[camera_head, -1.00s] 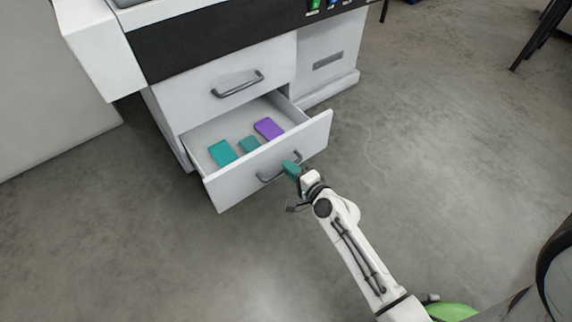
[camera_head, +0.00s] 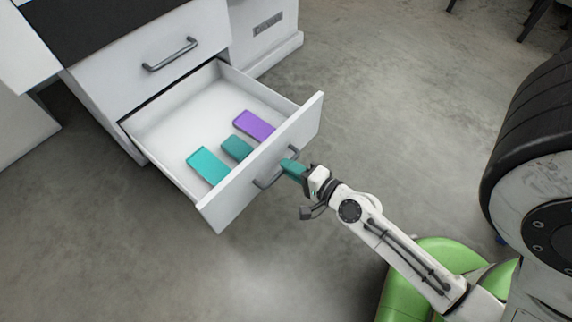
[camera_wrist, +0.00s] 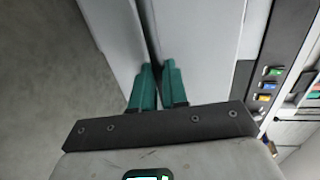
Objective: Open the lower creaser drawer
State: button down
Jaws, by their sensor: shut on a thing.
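The lower creaser drawer (camera_head: 232,211) stands well out from the white cabinet, its inside in open view in the head view. Its grey bar handle (camera_head: 261,184) is on the front panel. My gripper (camera_head: 286,165), with teal fingers, is shut on the right part of this handle. Inside the drawer lie a teal block (camera_head: 207,166), a smaller dark teal block (camera_head: 237,148) and a purple block (camera_head: 254,125).
The upper drawer (camera_head: 140,72) is shut above, with its own handle (camera_head: 171,54). A black tyre (camera_head: 525,130) is at the right. The grey concrete floor (camera_head: 400,90) is clear right of the drawer. Coloured buttons (camera_wrist: 267,85) show on a dark panel in the wrist view.

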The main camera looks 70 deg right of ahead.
jog(key=c, duration=1.1)
grip_release()
jog(key=shift+c, duration=0.2)
